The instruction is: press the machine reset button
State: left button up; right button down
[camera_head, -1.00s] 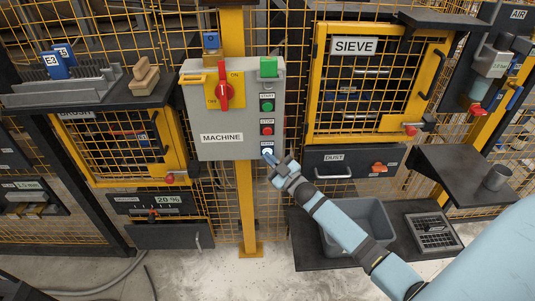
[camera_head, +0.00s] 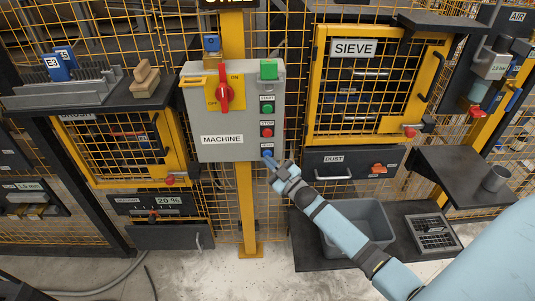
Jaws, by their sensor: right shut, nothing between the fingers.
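The blue reset button (camera_head: 267,153) is the lowest button on the front of the grey MACHINE box (camera_head: 205,122). Its label just above is too small to read clearly. My right gripper (camera_head: 272,163) is shut and empty, with its tips just below and to the right of the button. The tips are very close to it, and I cannot tell whether they touch. The button looks plain blue, without a bright glow. My left gripper is not in view.
Above it on the box are a red stop button (camera_head: 267,132), a green start button (camera_head: 267,108) and a red rotary switch (camera_head: 223,95). The SIEVE door (camera_head: 314,90) is to the right. A grey bin (camera_head: 381,220) stands below my right arm.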

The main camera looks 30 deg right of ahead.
jog(key=shift+s, duration=0.1)
jog(key=shift+a, duration=0.1)
jog(key=s, duration=0.1)
jog(key=s+a+p, duration=0.2)
jog(key=s, duration=0.1)
jog(key=shift+s+a, duration=0.1)
jog(key=shift+a, duration=0.15)
dwell(0.3)
dwell(0.6)
